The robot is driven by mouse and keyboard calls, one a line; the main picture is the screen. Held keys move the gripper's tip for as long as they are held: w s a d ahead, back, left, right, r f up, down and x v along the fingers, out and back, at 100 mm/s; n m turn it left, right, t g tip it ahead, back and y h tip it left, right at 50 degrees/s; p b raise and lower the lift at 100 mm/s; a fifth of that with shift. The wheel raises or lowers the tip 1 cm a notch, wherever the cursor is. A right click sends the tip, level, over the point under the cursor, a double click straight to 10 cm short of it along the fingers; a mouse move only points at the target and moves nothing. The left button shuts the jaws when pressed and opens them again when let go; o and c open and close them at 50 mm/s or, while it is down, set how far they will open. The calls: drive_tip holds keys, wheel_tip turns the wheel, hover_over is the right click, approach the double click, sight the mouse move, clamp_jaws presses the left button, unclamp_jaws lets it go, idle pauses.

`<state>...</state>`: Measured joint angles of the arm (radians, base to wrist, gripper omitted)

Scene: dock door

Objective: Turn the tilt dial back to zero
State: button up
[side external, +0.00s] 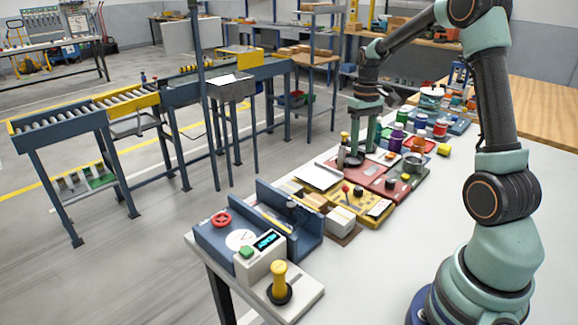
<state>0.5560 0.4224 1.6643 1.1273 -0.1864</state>
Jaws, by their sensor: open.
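A blue station (212,245) stands at the near left corner of the white table. It carries a round white dial face (240,238) and a red handwheel (221,218). Any marks on the dial are too small to read, and I cannot tell which of these is the tilt dial. A pale box with a lit display (267,240) and a green button (246,252) sits beside it. My gripper (357,156) points down over the red board (382,178), well behind and to the right of the station. It is open; whether its fingers touch anything there is unclear.
A yellow-handled lever (279,276) stands at the front corner. A blue channel (305,240), small boxes (341,218) and a yellow tray (371,206) lie between the station and my gripper. Jars (396,137) crowd the back.

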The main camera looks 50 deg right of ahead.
sight(359, 188)
drive_tip(key=shift+t, duration=0.3)
drive_tip(key=f, duration=0.8)
drive_tip(key=s+f, duration=0.1)
drive_tip(key=f, duration=0.3)
drive_tip(key=shift+s+a+f, duration=0.1)
drive_tip(key=shift+a, duration=0.25)
